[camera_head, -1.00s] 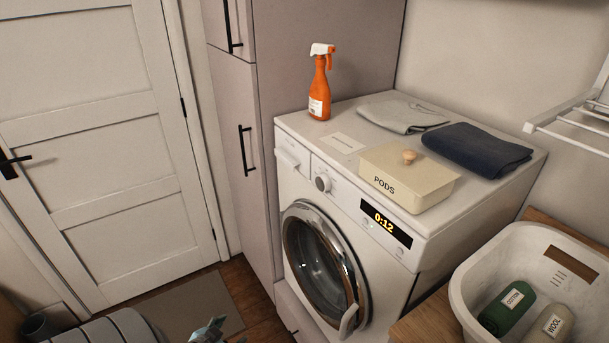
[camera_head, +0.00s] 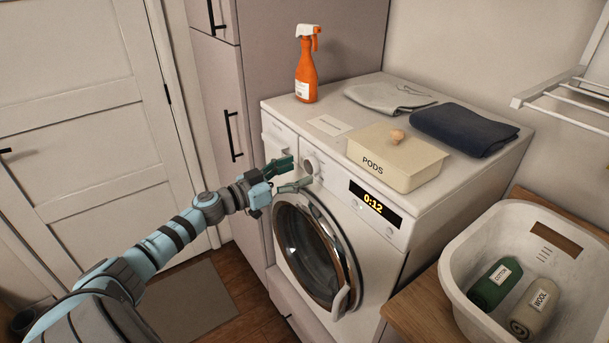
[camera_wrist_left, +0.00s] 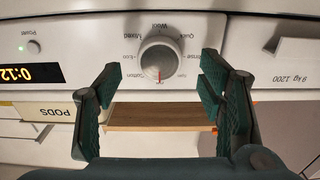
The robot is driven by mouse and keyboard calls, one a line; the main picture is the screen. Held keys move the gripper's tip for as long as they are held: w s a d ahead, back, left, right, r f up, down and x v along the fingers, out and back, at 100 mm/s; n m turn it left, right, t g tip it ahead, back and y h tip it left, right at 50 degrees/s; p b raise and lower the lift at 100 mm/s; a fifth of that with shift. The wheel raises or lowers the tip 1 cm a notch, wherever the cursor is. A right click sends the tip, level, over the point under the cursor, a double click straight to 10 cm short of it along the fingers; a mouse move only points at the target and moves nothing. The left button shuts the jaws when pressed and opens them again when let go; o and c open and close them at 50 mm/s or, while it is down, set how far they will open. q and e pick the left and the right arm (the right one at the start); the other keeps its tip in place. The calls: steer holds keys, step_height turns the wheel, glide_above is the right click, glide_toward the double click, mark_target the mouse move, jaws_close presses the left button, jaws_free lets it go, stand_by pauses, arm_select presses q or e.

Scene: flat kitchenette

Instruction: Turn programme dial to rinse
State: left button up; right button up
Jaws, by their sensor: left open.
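The programme dial (camera_head: 311,165) is a round white knob on the washing machine's front panel. In the left wrist view the dial (camera_wrist_left: 158,58) appears upside down, ringed by printed programme words, with Rinse at the picture's right. A red mark on the dial points to the picture's bottom, between Cotton and another word on the right. My left gripper (camera_head: 296,175) is open at the panel. In the left wrist view its green fingers (camera_wrist_left: 158,76) stand on either side of the dial, with gaps visible. My right gripper is not in view.
The washing machine (camera_head: 375,235) shows 0:12 on its display (camera_head: 374,202). On top are a pods box (camera_head: 395,160), an orange spray bottle (camera_head: 306,75) and folded cloths (camera_head: 465,130). A laundry basket (camera_head: 455,285) stands at right. The round door (camera_head: 312,255) lies just below the gripper.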

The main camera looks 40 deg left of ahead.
mark_target(311, 166)
arm_select(q)
steer(key=shift+r+p+x, duration=0.25)
steer(key=shift+p+x, duration=0.05)
steer(key=shift+x, duration=0.8)
steer(key=shift+w+d+f, duration=0.15)
steer(key=shift+w, duration=0.15)
steer(key=shift+c, duration=0.3)
steer(key=c, duration=1)
steer(key=shift+d, duration=0.2)
steer(key=shift+c, duration=0.5)
steer(key=shift+a, duration=0.25)
steer(key=shift+d, duration=0.1)
steer(key=shift+m, duration=0.3)
